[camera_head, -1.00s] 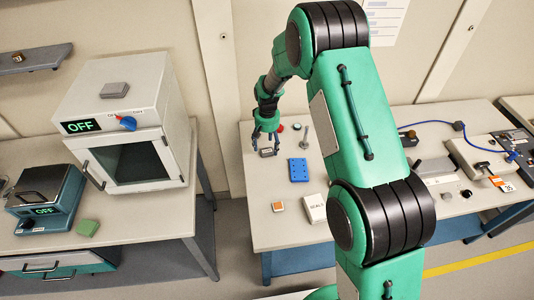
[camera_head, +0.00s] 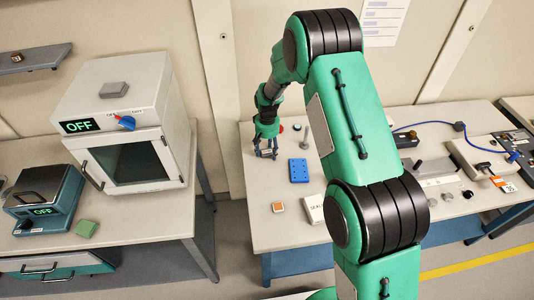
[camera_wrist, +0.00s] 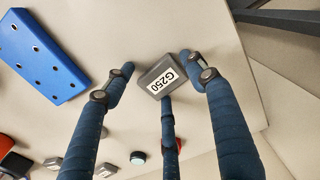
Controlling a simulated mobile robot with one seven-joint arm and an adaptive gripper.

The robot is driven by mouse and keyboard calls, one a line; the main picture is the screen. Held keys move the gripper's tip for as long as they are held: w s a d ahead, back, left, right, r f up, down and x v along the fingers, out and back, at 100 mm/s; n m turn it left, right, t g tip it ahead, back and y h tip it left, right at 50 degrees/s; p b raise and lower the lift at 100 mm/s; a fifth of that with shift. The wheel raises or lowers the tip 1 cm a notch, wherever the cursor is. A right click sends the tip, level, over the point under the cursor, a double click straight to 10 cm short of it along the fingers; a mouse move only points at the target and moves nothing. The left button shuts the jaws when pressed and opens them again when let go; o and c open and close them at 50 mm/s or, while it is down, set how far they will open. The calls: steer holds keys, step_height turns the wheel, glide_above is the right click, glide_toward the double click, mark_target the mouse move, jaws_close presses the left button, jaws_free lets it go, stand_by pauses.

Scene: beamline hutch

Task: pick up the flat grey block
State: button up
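A flat grey block with a white label reading G250 (camera_wrist: 163,77) lies on the table in the wrist view. My gripper (camera_wrist: 161,86) is around it with its dark blue fingers spread; gaps seem to remain between the fingertips and the block. In the head view my gripper (camera_head: 267,154) points down at the back left of the right-hand table, and its fingers mostly hide the block there. Another flat grey piece (camera_head: 115,89) lies on top of the white oven, far from my gripper.
A blue block with holes (camera_head: 298,171) lies just right of my gripper; it also shows in the wrist view (camera_wrist: 40,52). A grey bolt-like post (camera_head: 305,136) and a red button (camera_head: 281,129) stand close behind. An orange-topped piece (camera_head: 278,207) and white box (camera_head: 314,209) lie nearer the front.

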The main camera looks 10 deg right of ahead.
mark_target(267, 152)
steer(key=c, duration=0.9)
steer(key=shift+o, duration=0.2)
steer(key=shift+r, duration=0.4)
step_height(267, 152, up, 3)
steer(key=shift+r+p, duration=0.1)
steer(key=shift+p, duration=0.45)
steer(key=s, duration=0.5)
steer(key=s+d+p, duration=0.1)
steer(key=s, duration=0.4)
steer(key=s+r, duration=0.1)
steer(key=s, duration=0.5)
steer(key=shift+d+p, duration=0.35)
steer(key=shift+c, duration=0.2)
